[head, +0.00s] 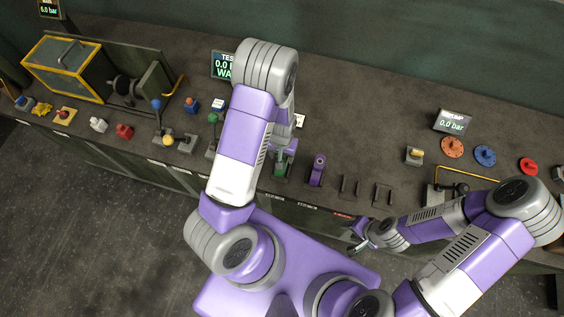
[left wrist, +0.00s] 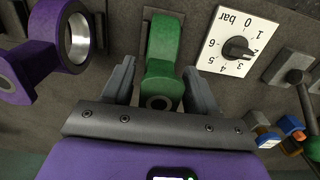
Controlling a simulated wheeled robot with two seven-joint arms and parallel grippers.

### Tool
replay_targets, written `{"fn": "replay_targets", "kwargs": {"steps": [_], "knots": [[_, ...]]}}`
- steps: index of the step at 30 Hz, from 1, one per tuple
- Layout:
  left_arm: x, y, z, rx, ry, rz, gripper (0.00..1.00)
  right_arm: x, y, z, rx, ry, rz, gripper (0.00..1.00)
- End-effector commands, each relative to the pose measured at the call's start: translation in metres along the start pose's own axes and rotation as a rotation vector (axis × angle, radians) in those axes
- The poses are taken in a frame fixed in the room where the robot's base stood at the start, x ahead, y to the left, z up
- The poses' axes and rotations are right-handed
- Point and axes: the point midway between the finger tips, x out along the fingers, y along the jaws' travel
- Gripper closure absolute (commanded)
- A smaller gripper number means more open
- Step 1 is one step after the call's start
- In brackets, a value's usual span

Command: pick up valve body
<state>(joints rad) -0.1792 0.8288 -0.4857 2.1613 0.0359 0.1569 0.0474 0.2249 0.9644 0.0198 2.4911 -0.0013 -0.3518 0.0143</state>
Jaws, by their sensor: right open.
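A green casting (left wrist: 163,50), likely the valve body, stands between the two fingers of my left gripper (left wrist: 160,88) in the left wrist view. The fingers are open on either side, with narrow gaps, and a round bore faces the gripper. In the head view the green casting (head: 280,168) is partly hidden by my left arm. A purple casting with a large ring (left wrist: 75,40) is beside it; it also shows in the head view (head: 317,170). My right gripper (head: 357,249) is open and empty near the bench's front edge, far from both castings.
A dial marked in bar (left wrist: 237,42) is close beside the green casting. Empty brackets (head: 382,194) are right of the purple casting. Red (head: 528,166) and blue (head: 485,155) handwheels lie further right. A yellow-framed box (head: 62,66) is at far left. The back middle of the bench is clear.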

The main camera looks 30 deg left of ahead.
Motion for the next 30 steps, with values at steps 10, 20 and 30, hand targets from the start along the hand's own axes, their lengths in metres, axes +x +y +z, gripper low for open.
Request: {"fn": "replay_targets", "kwargs": {"steps": [10, 20, 30], "knots": [[-0.0004, 0.0002, -0.0001, 0.0, 0.0, 0.0, 0.96, 0.0, 0.0, -0.0003, 0.0, 0.001, 0.0, 0.57], [-0.0008, 0.0002, -0.0003, 0.0, 0.0, 0.0, 1.0, -0.0001, -0.0001, -0.0002, 0.0, 0.001, 0.0, 0.57], [-0.0011, 0.0003, -0.0006, 0.0, 0.001, 0.001, 1.0, -0.0001, -0.0001, -0.0002, 0.0, 0.001, 0.0, 0.57]]}}
